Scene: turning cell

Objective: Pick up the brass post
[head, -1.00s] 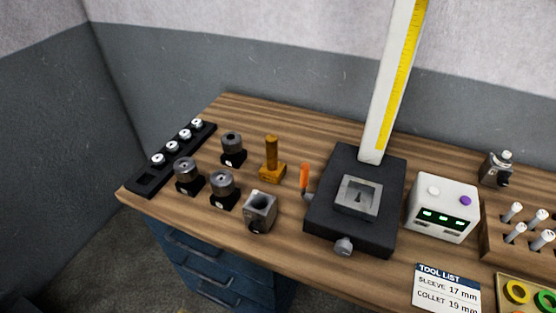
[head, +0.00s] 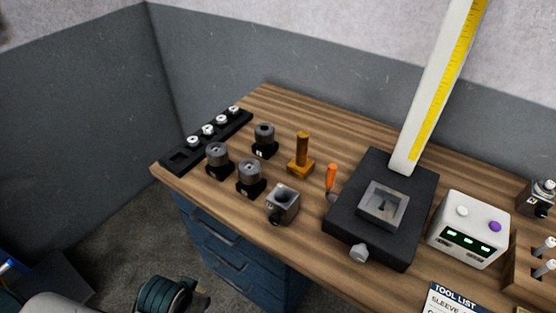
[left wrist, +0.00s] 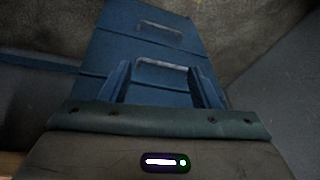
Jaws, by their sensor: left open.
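The brass post (head: 302,148) stands upright on its square base on the wooden bench, in the middle of the head view. Nothing touches it. My left arm shows at the bottom left of the head view, in front of the bench and well away from the post. In the left wrist view my left gripper (left wrist: 163,84) is open and empty, its two fingers apart in front of the blue drawers. The post is not in the left wrist view. My right gripper is not in view.
Dark round holders (head: 249,177) and a grey block with a bore (head: 283,203) stand left of and in front of the post. An orange-handled tool (head: 331,178) and a black fixture (head: 345,225) stand to its right. Blue drawers (head: 225,250) are under the bench.

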